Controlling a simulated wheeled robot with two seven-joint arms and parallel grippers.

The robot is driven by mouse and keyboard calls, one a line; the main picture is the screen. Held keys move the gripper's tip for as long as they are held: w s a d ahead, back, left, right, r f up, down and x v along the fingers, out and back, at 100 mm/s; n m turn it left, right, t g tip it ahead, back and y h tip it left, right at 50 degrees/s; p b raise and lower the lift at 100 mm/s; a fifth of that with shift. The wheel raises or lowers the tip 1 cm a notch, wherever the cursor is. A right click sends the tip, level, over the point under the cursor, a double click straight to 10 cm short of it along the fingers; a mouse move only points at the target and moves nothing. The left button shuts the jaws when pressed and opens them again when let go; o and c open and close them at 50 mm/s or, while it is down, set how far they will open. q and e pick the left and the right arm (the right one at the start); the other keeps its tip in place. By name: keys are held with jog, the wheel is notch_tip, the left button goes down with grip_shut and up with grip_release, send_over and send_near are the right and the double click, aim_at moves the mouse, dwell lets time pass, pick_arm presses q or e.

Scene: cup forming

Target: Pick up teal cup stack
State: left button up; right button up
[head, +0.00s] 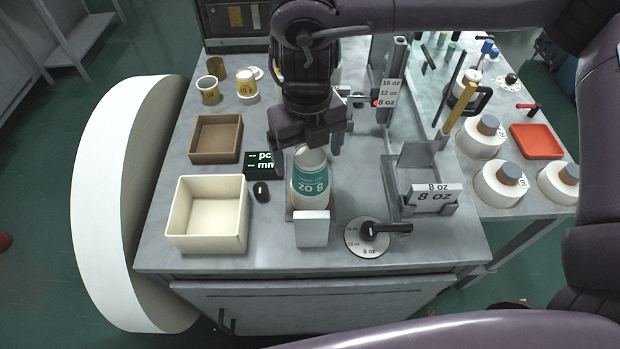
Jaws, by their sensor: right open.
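The teal cup stack (310,185) is white with a teal band marked 8 oz. My right gripper (306,146) points down from above at the stack's top end. Its jaws are open, with a finger on either side of the stack's top. Whether they touch the cups I cannot tell. The gripper body hides what lies behind the stack. My left gripper is not in view.
A cream bin (208,241) and a brown bin (216,156) stand left of the stack, with a small display (263,160) beside them. A round dial (366,237) and an 8 oz holder (433,199) are at right.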

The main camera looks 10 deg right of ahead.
jog(key=f, duration=0.1)
jog(key=f+p, duration=0.1)
jog(key=f, duration=0.1)
jog(key=shift+w+d+f+p, duration=0.1)
jog(key=shift+d+f+p, duration=0.15)
jog(key=shift+f+p, duration=0.1)
jog(key=shift+f, duration=0.45)
jog(key=c, duration=1.2)
jog(key=shift+r, duration=0.1)
